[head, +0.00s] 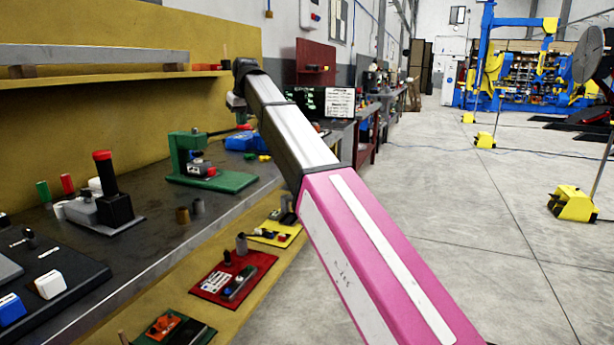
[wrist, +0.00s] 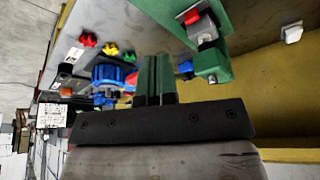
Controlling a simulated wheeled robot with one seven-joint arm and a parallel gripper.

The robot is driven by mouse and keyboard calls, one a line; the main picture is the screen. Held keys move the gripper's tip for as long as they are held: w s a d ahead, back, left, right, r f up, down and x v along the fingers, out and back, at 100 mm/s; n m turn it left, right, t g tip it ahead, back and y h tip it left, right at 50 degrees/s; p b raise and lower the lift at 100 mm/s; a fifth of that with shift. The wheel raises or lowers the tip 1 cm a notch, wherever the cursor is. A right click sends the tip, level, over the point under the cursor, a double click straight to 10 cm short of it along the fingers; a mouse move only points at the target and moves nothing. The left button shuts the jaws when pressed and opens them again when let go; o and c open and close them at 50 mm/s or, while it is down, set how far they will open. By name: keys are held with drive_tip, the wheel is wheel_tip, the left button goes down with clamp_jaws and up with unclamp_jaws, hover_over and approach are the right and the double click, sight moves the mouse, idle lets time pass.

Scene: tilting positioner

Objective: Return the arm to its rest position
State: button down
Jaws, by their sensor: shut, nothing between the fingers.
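My arm, with a pink section and a silver section, reaches from the lower right over the workbench (head: 150,235) in the head view. My gripper (wrist: 156,62) shows in the wrist view as two dark greenish fingers close together beyond a black bar. It is shut, with nothing held. In the head view the fingers are mostly hidden behind the arm's dark end, which hangs above the bench's far part. The green fixture (head: 183,150) stands on the bench left of the arm's end. It also shows in the wrist view (wrist: 212,62), to the right of the fingers.
A black post with a red top (head: 113,190) stands nearer on the bench. A blue object (head: 240,141) lies beyond the fixture. A yellow shelf (head: 110,78) runs above. Trays, one red (head: 233,280), sit on a lower shelf. Open floor (head: 440,185) lies right.

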drive_tip(key=s+d+f+m+g+h, duration=0.1)
drive_tip(key=d+f, duration=0.7)
drive_tip(key=f, duration=0.3)
drive_tip(key=s+d+f+m, duration=0.1)
drive_tip(key=s+d+f, duration=0.1)
drive_tip(key=d+f, duration=0.75)
drive_tip(key=s+d+f+m+g+h, duration=0.1)
drive_tip(key=d+f, duration=0.4)
drive_tip(key=f, duration=0.8)
drive_tip(key=s+d+f+m+g, duration=0.1)
drive_tip(key=s+d+f+m, duration=0.3)
drive_tip(key=s+d+f, duration=1.5)
wheel_tip(320, 180, down, 4)
drive_tip(key=shift+s+g+h, duration=0.3)
drive_tip(key=shift+s, duration=0.8)
